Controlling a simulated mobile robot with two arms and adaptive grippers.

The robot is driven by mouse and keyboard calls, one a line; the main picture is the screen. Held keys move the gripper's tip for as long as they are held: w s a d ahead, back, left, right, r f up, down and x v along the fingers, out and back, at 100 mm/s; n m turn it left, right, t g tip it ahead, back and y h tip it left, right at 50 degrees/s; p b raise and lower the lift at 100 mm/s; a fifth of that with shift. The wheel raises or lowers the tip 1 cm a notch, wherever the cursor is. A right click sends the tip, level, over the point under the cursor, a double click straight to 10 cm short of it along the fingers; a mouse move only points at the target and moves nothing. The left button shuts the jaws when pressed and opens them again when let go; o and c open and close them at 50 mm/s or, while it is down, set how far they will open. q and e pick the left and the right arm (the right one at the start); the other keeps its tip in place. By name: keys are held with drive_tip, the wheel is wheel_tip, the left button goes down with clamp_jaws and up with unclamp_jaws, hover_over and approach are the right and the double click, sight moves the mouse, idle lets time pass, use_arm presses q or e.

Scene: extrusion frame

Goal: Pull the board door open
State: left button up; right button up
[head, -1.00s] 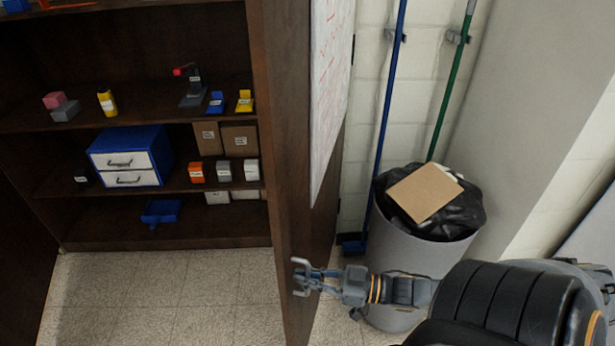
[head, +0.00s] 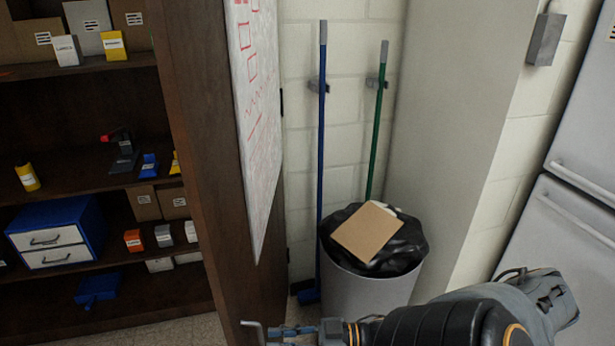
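The board door (head: 190,150) is a dark wooden door with a whiteboard (head: 255,110) with red marks on its right face. It stands swung out from the dark shelf cabinet, seen nearly edge-on, and the shelves are exposed. My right gripper (head: 262,333) comes in from the right at the bottom edge, in front of the door's lower part. One bent finger shows; the rest is cut off by the picture edge. I cannot tell whether it touches the door. I see no door handle clearly. My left gripper is out of view.
A grey bin (head: 365,293) with a black bag and cardboard (head: 366,232) stands right of the door. A blue pole (head: 322,150) and a green pole (head: 377,130) hang behind it. Grey metal doors (head: 575,215) are at far right. The shelves (head: 120,188) hold boxes and small items.

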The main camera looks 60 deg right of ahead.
drive_tip(key=v, duration=0.7)
drive_tip(key=shift+s+d, duration=0.15)
drive_tip(key=s+d+f+m+g+h, duration=0.2)
drive_tip(key=f+h, duration=0.1)
drive_tip(key=f, duration=0.7)
drive_tip(key=s+d+f+m+g+h, duration=0.1)
drive_tip(key=s+d+f+h, duration=0.2)
drive_tip(key=f, duration=0.7)
drive_tip(key=s+f+m+g+h, duration=0.2)
drive_tip(key=f+h, duration=0.2)
drive_tip(key=f, duration=0.6)
drive_tip(key=s+a+f+g, duration=0.4)
drive_tip(key=s+a+f, duration=0.2)
drive_tip(key=a+f, duration=0.2)
drive_tip(key=s+a+f+g, duration=0.4)
drive_tip(key=s+a+f, duration=0.3)
drive_tip(key=a, duration=0.4)
drive_tip(key=shift+a+f+g, duration=0.15)
drive_tip(key=shift+f+g, duration=0.25)
